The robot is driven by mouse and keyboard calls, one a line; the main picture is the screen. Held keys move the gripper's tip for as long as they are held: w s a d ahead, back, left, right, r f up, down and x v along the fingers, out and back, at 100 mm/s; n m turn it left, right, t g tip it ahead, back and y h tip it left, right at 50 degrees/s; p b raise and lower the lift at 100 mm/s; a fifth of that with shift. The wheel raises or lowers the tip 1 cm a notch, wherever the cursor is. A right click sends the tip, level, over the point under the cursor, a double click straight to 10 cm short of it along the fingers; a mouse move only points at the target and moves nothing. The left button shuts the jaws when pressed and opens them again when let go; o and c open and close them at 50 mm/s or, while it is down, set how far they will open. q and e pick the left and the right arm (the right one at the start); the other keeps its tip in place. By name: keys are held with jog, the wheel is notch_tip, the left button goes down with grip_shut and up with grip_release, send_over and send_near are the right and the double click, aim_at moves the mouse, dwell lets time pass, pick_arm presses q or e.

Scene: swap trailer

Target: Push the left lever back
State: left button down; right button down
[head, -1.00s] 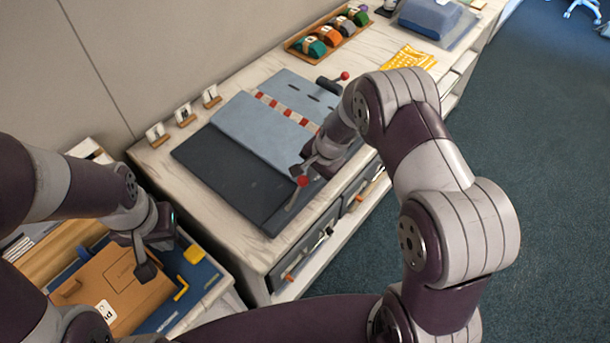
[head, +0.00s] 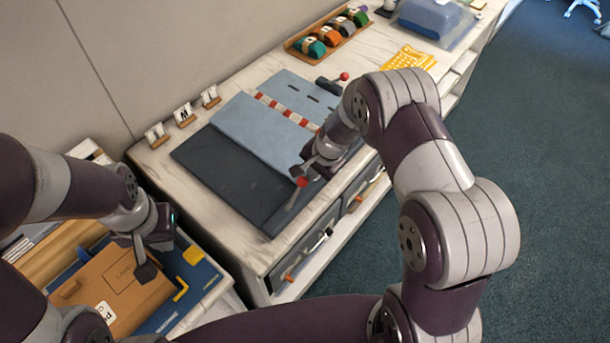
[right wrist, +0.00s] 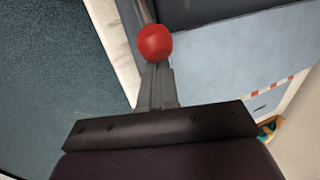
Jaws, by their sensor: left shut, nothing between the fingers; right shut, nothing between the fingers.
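The left lever, a grey rod with a red knob (head: 302,181), stands at the near edge of the blue-grey panel (head: 245,132). My right gripper (head: 297,171) is shut and empty, with its fingertips right by this knob. In the right wrist view the shut fingers (right wrist: 157,88) reach up to the red knob (right wrist: 155,42); whether they touch it I cannot tell. A second lever with a red knob (head: 344,76) is at the panel's far end. My left gripper (head: 147,269) is shut and empty above the brown folder at lower left.
The panel lies on a pale counter (head: 152,158) with drawers below. Small card stands (head: 185,117) line the wall side. A wooden tray (head: 327,33) of coloured rolls and a yellow mat (head: 408,59) are farther back. A brown folder (head: 118,290) lies at lower left.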

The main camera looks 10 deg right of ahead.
aim_at(292, 203)
dwell(0.4)
jog(key=s+a, duration=0.4)
jog(key=a, duration=0.1)
jog(key=s+a, duration=0.2)
jog(key=a, duration=0.1)
jog(key=shift+s+a, duration=0.2)
jog(key=shift+s, duration=0.15)
jog(key=shift+w+d, duration=0.1)
jog(key=shift+w+d+r+p, duration=0.35)
jog(key=shift+d+r+p, duration=0.1)
jog(key=shift+r, duration=0.1)
jog(key=shift+w+d+r+p, duration=0.3)
jog(key=shift+r+p, duration=0.15)
jog(key=shift+r, duration=0.1)
jog(key=shift+d+r, duration=0.15)
jog(key=shift+r, duration=0.2)
jog(key=s+d+p+v, duration=0.1)
jog(key=p+v, duration=0.5)
jog(key=v, duration=0.4)
jog(key=shift+s+f, duration=0.25)
jog(key=shift+s, duration=0.1)
